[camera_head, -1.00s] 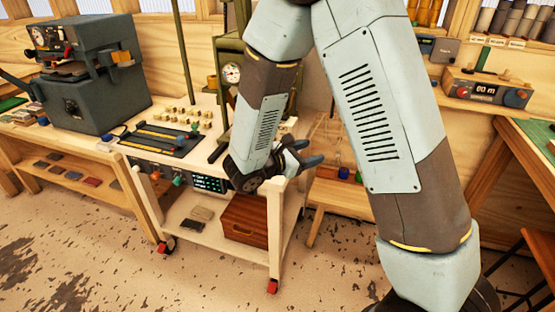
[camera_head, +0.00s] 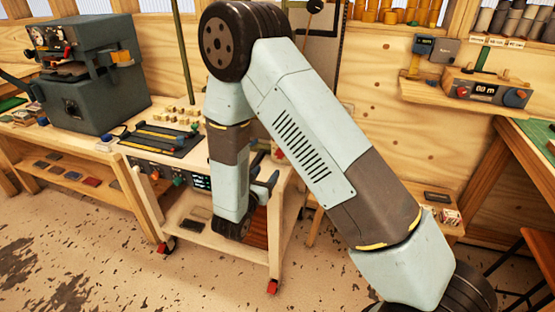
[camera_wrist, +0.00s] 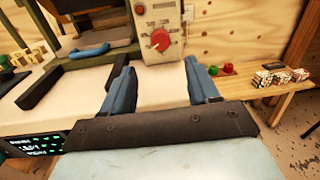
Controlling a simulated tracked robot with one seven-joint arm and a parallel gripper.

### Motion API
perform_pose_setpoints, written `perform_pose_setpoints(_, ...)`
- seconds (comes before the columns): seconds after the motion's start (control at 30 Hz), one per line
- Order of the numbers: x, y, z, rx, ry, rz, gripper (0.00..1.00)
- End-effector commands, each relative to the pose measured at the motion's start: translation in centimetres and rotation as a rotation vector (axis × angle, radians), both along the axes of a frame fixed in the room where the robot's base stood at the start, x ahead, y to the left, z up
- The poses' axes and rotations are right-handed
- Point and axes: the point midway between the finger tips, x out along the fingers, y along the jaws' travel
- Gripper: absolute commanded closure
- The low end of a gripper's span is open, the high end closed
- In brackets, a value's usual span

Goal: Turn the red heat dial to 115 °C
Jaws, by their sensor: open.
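The red heat dial (camera_wrist: 161,40) is in the wrist view, on the front of a pale upright control panel (camera_wrist: 146,21) with a ring of marks around it. The marks are too small to read, so I cannot tell its setting. My gripper (camera_wrist: 160,75) is open and empty, its two blue fingers apart, below and in front of the dial and not touching it. In the head view my gripper (camera_head: 266,175) is at the right side of the white cart, partly hidden behind my arm. My arm hides most of the panel there.
The white cart (camera_head: 190,214) carries a black tray and small blocks. A low wooden bench (camera_wrist: 268,92) with red and green knobs and small boxes is on the right. A shelf unit with a display (camera_head: 484,88) hangs at the right. A grey machine (camera_head: 95,85) stands left.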

Motion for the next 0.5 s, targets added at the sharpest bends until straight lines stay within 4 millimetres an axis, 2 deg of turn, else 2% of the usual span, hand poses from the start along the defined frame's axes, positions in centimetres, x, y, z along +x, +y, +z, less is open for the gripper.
perform_pose_setpoints(0.3, 5.2, -2.4, 0.0, 0.001, -0.002, -0.004, 0.4)
perform_pose_setpoints(0.5, 7.5, -3.4, 0.0, 0.001, -0.001, -0.002, 0.4)
